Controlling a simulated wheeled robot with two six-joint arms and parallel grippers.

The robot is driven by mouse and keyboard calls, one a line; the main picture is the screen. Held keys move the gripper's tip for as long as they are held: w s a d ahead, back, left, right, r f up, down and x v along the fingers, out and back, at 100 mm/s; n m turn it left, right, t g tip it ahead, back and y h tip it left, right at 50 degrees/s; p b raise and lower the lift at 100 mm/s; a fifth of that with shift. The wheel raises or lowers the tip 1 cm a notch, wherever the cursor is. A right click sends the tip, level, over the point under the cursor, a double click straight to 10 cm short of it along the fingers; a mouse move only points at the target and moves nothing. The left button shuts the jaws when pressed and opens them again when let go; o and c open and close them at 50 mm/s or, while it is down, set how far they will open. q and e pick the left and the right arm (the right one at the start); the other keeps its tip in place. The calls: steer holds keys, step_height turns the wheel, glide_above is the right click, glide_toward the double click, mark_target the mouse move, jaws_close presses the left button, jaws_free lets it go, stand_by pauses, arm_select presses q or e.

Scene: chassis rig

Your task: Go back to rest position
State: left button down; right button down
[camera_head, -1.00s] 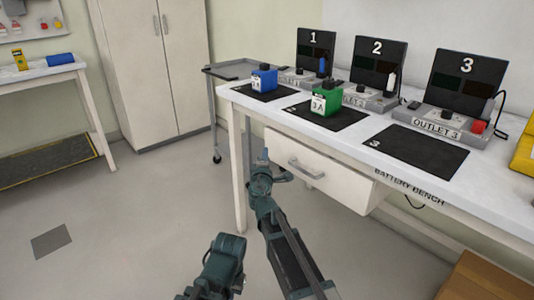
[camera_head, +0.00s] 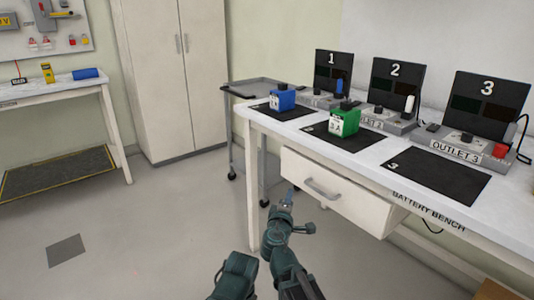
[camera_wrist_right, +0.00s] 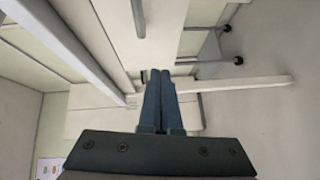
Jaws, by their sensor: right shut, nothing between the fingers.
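My right gripper (camera_head: 288,196) is shut and empty in the head view, in front of the bench drawer and below the bench top. The right wrist view shows its two blue fingers (camera_wrist_right: 158,100) pressed together with nothing between them. Another dark green part of my arms (camera_head: 236,274) shows at the bottom of the head view. My left gripper cannot be made out. The drawer (camera_head: 335,192) of the battery bench (camera_head: 420,172) stands pulled out, and the gripper is just left of its front; I cannot tell whether they touch.
A blue battery (camera_head: 282,98) and a green battery (camera_head: 343,120) stand on dark mats. Mat 3 (camera_head: 435,175) is bare. A grey cart (camera_head: 264,88) stands behind the bench's left end. The floor (camera_head: 160,240) at left is clear.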

steer(key=s+d+f+m+g+h, duration=0.2)
steer(key=s+d+f+m+g, duration=0.3)
steer(key=d, duration=0.4)
steer(key=s+d+f+m+g+y, duration=0.25)
steer(key=s+f+m+g, duration=0.45)
steer(key=s+f, duration=0.4)
steer(key=s+a+f+n+g+y+p, duration=0.25)
steer(key=s+a+g, duration=0.25)
steer(key=s+a, duration=0.85)
step_height(320, 180, up, 39)
steer(key=w+a+p, duration=0.1)
steer(key=a+p, duration=0.1)
steer(key=p, duration=3.5)
steer(key=shift+w+f+y+p, duration=0.15)
steer(key=shift+f+y+p, duration=0.05)
steer(key=shift+y+p, duration=0.15)
